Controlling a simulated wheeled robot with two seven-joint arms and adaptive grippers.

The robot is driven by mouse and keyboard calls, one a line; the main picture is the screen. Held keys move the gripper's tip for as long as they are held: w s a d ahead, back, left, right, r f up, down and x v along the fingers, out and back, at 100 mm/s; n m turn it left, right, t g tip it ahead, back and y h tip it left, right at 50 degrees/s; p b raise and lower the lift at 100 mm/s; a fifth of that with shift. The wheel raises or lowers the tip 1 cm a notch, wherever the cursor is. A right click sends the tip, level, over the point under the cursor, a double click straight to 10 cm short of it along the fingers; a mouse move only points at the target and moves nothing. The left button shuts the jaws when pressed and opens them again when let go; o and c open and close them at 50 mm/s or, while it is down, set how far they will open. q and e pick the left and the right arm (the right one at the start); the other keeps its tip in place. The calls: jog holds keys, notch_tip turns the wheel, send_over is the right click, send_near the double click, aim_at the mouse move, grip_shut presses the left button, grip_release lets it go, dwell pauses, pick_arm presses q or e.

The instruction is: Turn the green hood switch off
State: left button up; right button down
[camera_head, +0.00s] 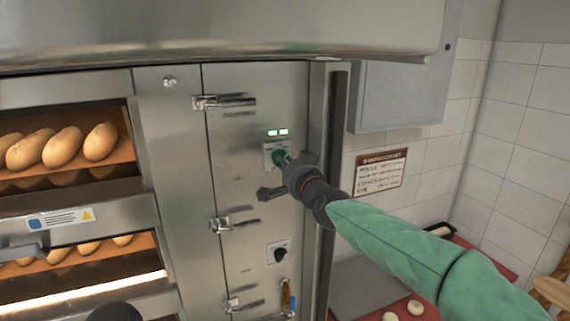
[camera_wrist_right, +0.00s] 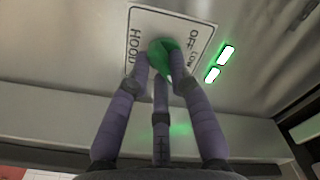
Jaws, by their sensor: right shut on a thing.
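The green hood switch (camera_head: 278,156) is a round knob on a pale plate on the steel oven panel.
Below are a black lever (camera_head: 271,192) and a second, black knob (camera_head: 281,252). Door latches (camera_head: 224,102) line the panel's left side. Loaves (camera_head: 62,147) lie in the deck ovens at left. A steel hood (camera_head: 250,25) overhangs the panel. A notice (camera_head: 380,172) hangs on the tiled wall.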

jog(key=n+p, duration=0.3)
jog(key=n, duration=0.6)
jog(key=n+p, duration=0.4)
jog(key=n, duration=0.4)
jog(key=shift+d+r+n, duration=0.1)
jog(key=shift+r+n, duration=0.1)
jog(key=shift+n, duration=0.2)
dwell(0.6)
jog(key=c, duration=1.1)
grip_release()
jog(key=shift+r, duration=0.1)
jog(key=v, duration=1.2)
